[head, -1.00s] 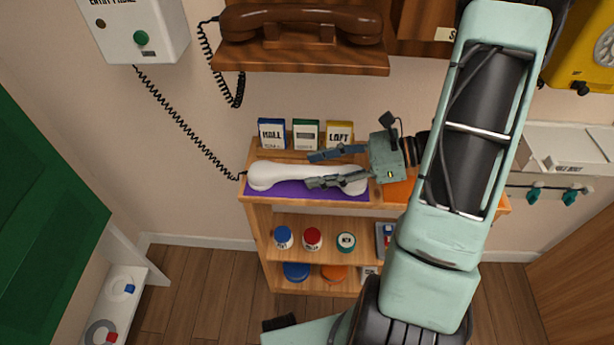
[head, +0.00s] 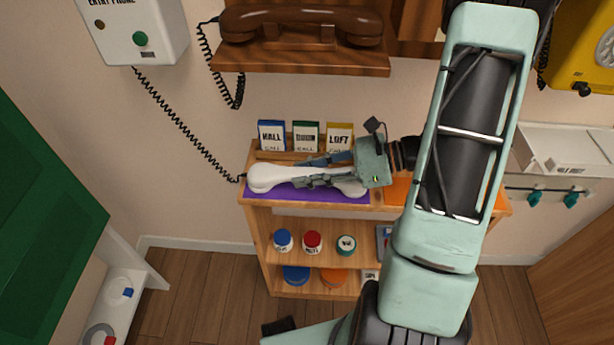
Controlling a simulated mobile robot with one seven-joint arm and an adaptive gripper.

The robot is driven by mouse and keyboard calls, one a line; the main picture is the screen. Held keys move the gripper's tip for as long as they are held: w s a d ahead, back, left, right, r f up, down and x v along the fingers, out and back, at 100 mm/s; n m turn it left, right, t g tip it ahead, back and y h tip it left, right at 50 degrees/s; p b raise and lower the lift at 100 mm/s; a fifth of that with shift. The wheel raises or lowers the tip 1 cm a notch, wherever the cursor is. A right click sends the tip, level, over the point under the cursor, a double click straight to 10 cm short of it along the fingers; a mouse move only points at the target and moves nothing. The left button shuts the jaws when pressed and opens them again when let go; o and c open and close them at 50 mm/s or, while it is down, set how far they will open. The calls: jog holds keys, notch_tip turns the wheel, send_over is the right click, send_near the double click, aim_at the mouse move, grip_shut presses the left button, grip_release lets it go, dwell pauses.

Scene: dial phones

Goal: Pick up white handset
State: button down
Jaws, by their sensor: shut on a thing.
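The white handset (head: 268,178) lies lengthwise on a purple mat (head: 258,194) on top of the wooden shelf unit. Its left end is clear and a black coiled cord runs from that end up to the entry phone box (head: 136,30). My gripper (head: 299,172) reaches in from the right and is shut on the handset's middle, one finger behind it and one in front. The fingers and palm hide part of the grip and some of the right end. The handset appears to rest on the mat; I cannot see a gap under it.
Blue, green and yellow cards (head: 305,136) stand close behind the handset. A brown handset (head: 300,24) sits on a wall shelf above. An orange mat (head: 397,190) lies to the right. Lidded jars (head: 312,239) stand on the shelf below.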

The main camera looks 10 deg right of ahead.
aim_at(307, 171)
jog(key=shift+r, duration=0.45)
notch_tip(307, 171, up, 2)
jog(key=shift+r+p, duration=0.15)
jog(key=shift+p, duration=0.4)
jog(key=s+d+r+p, duration=0.2)
jog(key=s+r, duration=0.7)
jog(key=s, duration=0.5)
jog(key=shift+d+r+p, duration=0.15)
jog(key=shift+r+p, duration=0.25)
jog(key=shift+p, duration=0.45)
